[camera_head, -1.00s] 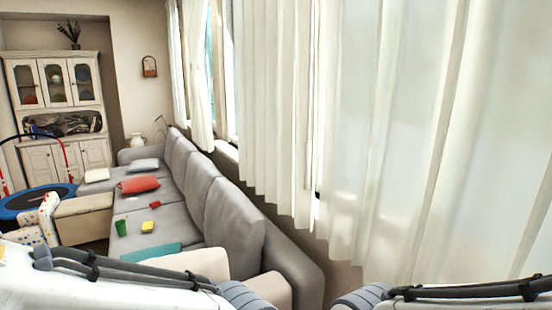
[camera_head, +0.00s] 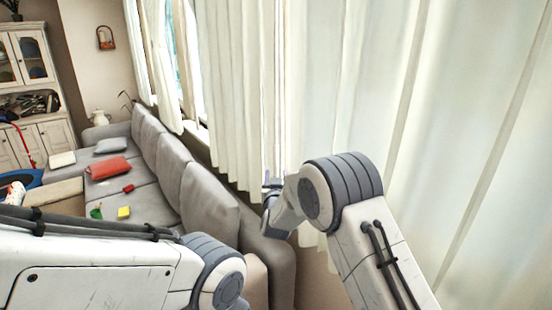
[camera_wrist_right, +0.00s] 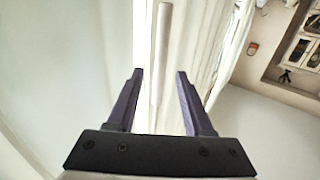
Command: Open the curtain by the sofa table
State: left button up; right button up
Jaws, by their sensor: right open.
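Long off-white curtains hang along the window wall in the head view. The near curtain (camera_head: 420,110) fills the right side, and another curtain panel (camera_head: 235,100) hangs left of it, with a narrow gap between them. My right gripper (camera_head: 272,182) is raised at the lower end of this gap, its jaws small and partly hidden by its wrist. In the right wrist view my right gripper (camera_wrist_right: 158,75) is open, and a pale upright bar (camera_wrist_right: 162,55) shows between its fingers. I cannot tell if they touch it. My left arm shows, but its gripper is out of view.
A grey sofa (camera_head: 165,160) runs along the window wall, close to my right gripper. A red cushion (camera_head: 108,167) and a yellow block (camera_head: 124,212) lie on it. A white cabinet (camera_head: 30,145) stands at the far left. A farther curtain (camera_head: 160,70) hangs at the back.

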aim_at(276, 167)
jog(key=w+p, duration=0.3)
jog(key=w, duration=0.4)
jog(key=shift+w+r+p, duration=0.1)
jog(key=shift+w+p, duration=0.2)
jog(key=shift+p, duration=0.05)
jog(key=shift+w+p, duration=0.3)
jog(key=shift+w, duration=0.6)
grip_shut()
dwell(0.4)
